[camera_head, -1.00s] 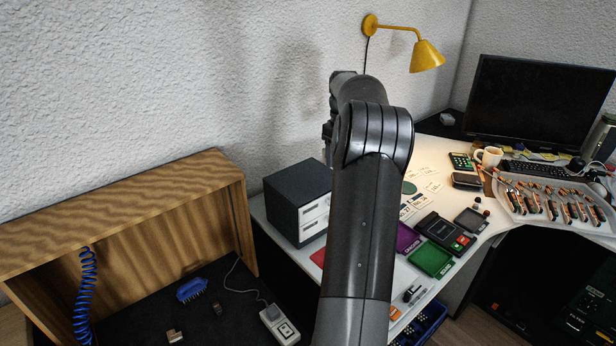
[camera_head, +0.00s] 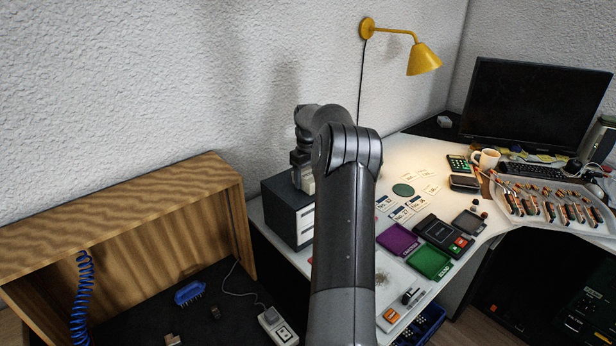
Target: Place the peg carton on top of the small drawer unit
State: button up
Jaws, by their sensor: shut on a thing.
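The small drawer unit (camera_head: 279,213) is a dark grey box with white drawer fronts, standing at the left end of the desk against the wall. My gripper (camera_head: 303,176) points down over the top of the drawer unit. It is shut on the peg carton (camera_head: 307,184), a small pale thing just under the jaws, of which only a part shows. My arm covers the right side of the unit and part of the carton. I cannot tell whether the carton touches the unit's top.
A wooden cabinet (camera_head: 120,208) stands left of the drawer unit, with a dark surface below it. Purple (camera_head: 398,239) and green (camera_head: 429,263) trays, a card terminal (camera_head: 444,235) and cards lie on the desk at right. A yellow lamp (camera_head: 424,60) hangs on the wall.

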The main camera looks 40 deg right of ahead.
jog(key=shift+f, duration=0.1)
jog(key=o, duration=1.1)
jog(key=shift+c, duration=0.2)
